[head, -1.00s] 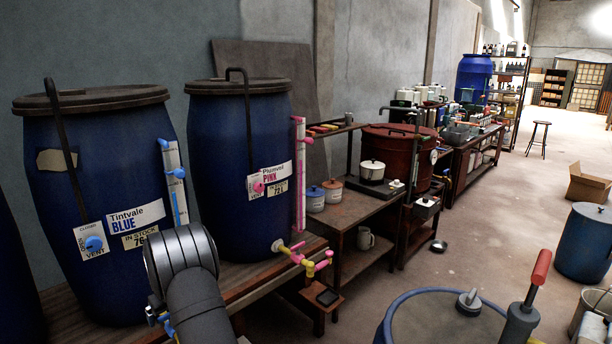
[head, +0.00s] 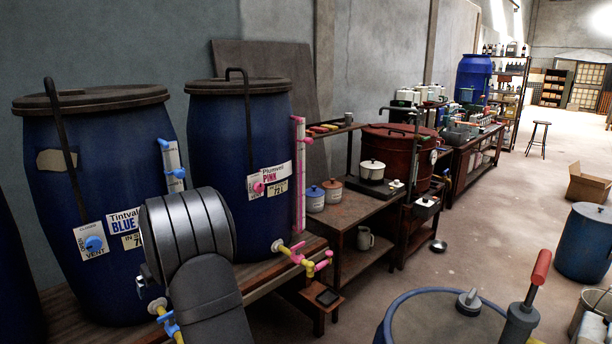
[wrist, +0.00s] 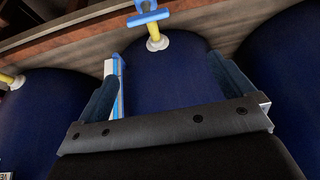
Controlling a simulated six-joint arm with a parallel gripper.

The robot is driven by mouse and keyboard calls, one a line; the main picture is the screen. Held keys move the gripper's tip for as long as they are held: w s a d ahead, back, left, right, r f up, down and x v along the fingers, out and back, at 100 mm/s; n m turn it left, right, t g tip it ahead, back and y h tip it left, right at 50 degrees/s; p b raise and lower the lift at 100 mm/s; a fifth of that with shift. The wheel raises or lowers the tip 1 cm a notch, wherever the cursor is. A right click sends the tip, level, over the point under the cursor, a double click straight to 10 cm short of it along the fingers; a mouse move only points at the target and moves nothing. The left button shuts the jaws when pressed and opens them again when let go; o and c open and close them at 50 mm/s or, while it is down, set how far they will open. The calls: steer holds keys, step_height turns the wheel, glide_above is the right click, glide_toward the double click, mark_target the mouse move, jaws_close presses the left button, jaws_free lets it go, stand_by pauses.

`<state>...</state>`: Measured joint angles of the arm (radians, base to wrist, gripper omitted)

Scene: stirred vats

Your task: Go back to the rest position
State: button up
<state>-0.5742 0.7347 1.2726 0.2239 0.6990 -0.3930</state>
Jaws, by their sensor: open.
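My gripper (wrist: 165,72) is open and empty in the wrist view, its two fingers spread wide in front of a blue vat (wrist: 160,85). A blue tap (wrist: 149,14) on a yellow stub shows beyond the fingertips, apart from them. In the head view my grey arm hides the gripper and covers part of the Tintvale BLUE vat (head: 85,200) and its label. That vat's blue-handled tap (head: 168,324) shows low beside my arm. The Plumvil PINK vat (head: 230,130) stands to the right, with a pink-handled tap (head: 297,257).
The vats stand on a wooden bench (head: 265,275). A table (head: 360,205) with small lidded pots is to the right. A blue drum (head: 440,320) with a red-handled tool is at the front right. The floor (head: 500,235) beyond it is mostly clear.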

steer(key=w+a+f+m+t+y, duration=0.1)
steer(key=w+a+m+t+y, duration=0.1)
steer(key=a, duration=0.6)
steer(key=shift+w+t+y, duration=0.4)
steer(key=shift+a, duration=0.1)
steer(key=shift+o, duration=0.2)
steer(key=s+d+f+n+g+h, duration=0.1)
steer(key=s+d+f+g+h, duration=0.2)
steer(key=d, duration=0.6)
steer(key=s+d+f+n+g+h, duration=0.1)
steer(key=s+d+g+h, duration=0.3)
steer(key=d, duration=0.5)
step_height(320, 180, down, 9)
steer(key=s+a, duration=0.1)
steer(key=shift+s+f+y, duration=0.2)
steer(key=shift+s+y, duration=0.2)
step_height(320, 180, up, 10)
steer(key=shift+w+d, duration=0.4)
